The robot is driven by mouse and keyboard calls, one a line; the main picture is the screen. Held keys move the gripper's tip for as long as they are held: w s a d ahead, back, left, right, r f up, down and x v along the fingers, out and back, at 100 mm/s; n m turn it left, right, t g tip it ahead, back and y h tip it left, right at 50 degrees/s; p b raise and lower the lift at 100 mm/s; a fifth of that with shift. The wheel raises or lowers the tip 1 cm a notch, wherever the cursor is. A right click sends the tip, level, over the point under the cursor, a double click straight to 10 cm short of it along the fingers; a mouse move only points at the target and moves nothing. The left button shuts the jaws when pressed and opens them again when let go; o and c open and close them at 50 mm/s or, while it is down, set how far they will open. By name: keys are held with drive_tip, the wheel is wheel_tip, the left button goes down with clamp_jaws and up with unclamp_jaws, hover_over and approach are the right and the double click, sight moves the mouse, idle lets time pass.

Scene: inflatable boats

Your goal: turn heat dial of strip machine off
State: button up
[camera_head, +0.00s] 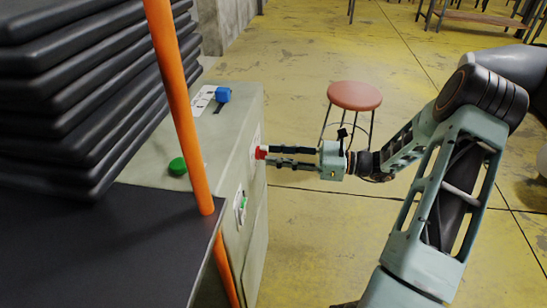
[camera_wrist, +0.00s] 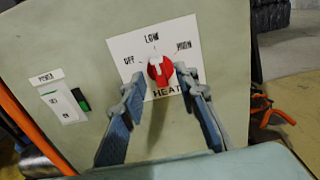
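The strip machine (camera_head: 232,140) is a grey-green cabinet. Its red heat dial (camera_wrist: 158,71) sits on a white plate (camera_wrist: 125,50) marked OFF, LOW, HIGH and HEAT. The dial's white pointer aims up, roughly at LOW; OFF is to its left. The dial also shows in the head view (camera_head: 261,152), at the fingertips. My gripper (camera_head: 268,155) reaches the panel from the right. In the wrist view my gripper (camera_wrist: 159,80) is open, one finger on each side of the dial. The right fingertip looks very near the dial; contact cannot be told.
A power switch (camera_wrist: 66,103) with a green part is left of the dial. A green button (camera_head: 178,166) and blue knob (camera_head: 223,94) are on the machine's top. An orange post (camera_head: 180,100) and stacked black slabs (camera_head: 80,90) stand left. A red stool (camera_head: 354,96) stands behind my gripper.

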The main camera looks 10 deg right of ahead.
drive_tip(key=shift+w+a, duration=0.2)
drive_tip(key=shift+a, duration=0.35)
clamp_jaws()
drive_tip(key=shift+n, duration=0.3)
drive_tip(key=n, duration=1.1)
idle(0.5)
